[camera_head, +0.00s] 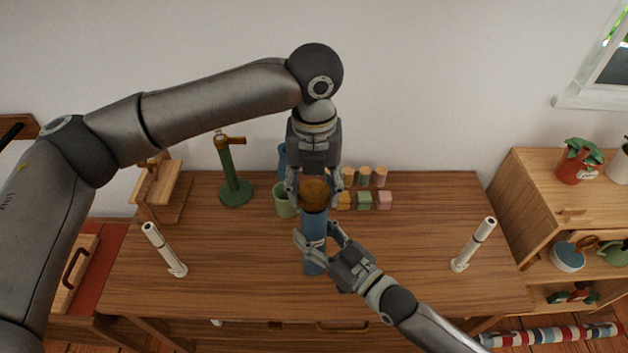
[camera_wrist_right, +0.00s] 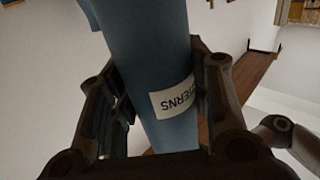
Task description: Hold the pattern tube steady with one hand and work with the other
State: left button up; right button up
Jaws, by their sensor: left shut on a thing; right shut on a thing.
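The blue pattern tube (camera_head: 315,226) stands about upright over the middle of the wooden table. It has a brown round cap (camera_head: 314,190) at its top. My left gripper (camera_head: 319,198) comes down from above and is shut on the cap. My right gripper (camera_head: 316,241) comes from the lower right and is shut around the tube's body. The tube's foot is partly hidden by the right gripper.
Behind the tube on the table (camera_head: 230,260) are a green cup (camera_head: 284,206), a green stand (camera_head: 231,180), small coloured blocks (camera_head: 363,200) and spools (camera_head: 364,177). White posts stand left (camera_head: 163,248) and right (camera_head: 474,243). The table front is clear. A shelf (camera_head: 520,200) is at right.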

dwell(0.4)
pick_arm(q)
jog(key=shift+f, duration=0.85)
jog(key=shift+f, duration=0.6)
jog(key=m, duration=1.3)
jog(key=o, duration=0.8)
jog(key=shift+c, duration=0.2)
